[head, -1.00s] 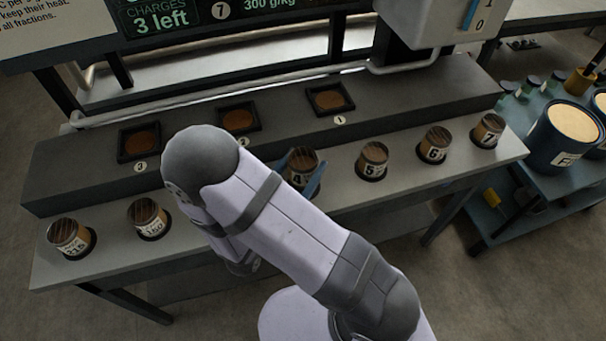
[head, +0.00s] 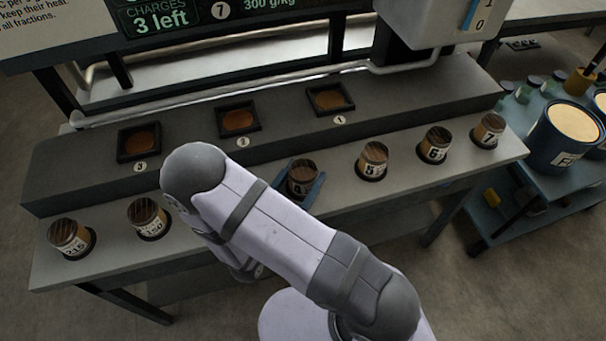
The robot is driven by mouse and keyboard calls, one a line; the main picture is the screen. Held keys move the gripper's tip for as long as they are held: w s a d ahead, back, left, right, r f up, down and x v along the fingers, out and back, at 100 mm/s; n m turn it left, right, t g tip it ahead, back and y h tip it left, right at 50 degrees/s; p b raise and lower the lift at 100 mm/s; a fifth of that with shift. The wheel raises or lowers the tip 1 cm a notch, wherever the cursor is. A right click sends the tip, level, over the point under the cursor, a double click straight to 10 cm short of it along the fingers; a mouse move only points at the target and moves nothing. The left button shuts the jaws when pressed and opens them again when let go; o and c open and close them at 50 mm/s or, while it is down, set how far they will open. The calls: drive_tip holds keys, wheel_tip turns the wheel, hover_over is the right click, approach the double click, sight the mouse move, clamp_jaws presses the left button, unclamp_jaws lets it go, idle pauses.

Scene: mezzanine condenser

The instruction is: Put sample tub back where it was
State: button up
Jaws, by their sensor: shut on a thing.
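The sample tub (head: 303,171) is a jar with a dark brown striped top and a pale label, its lower part hidden by my arm. It is in the middle of the front bench row, between the tub marked 5 and the tub at the left marked 10. My gripper (head: 301,183) has blue fingers on both sides of this tub and is shut on it. The tub looks roughly upright. Its base and any seat under it are hidden, so I cannot tell whether it touches the bench (head: 215,200).
Tubs marked 5 (head: 373,158), 6 (head: 435,146) and 7 (head: 489,131) stand to the right. Two more tubs (head: 148,218) (head: 70,237) stand at the left. Behind is a raised ledge (head: 185,130) with three square brown-filled trays (head: 238,119). A blue drum (head: 565,140) stands at far right.

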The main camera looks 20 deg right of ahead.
drive_tip(key=o, duration=1.5)
drive_tip(key=shift+r, duration=0.1)
drive_tip(key=b+v, duration=0.2)
drive_tip(key=v, duration=1)
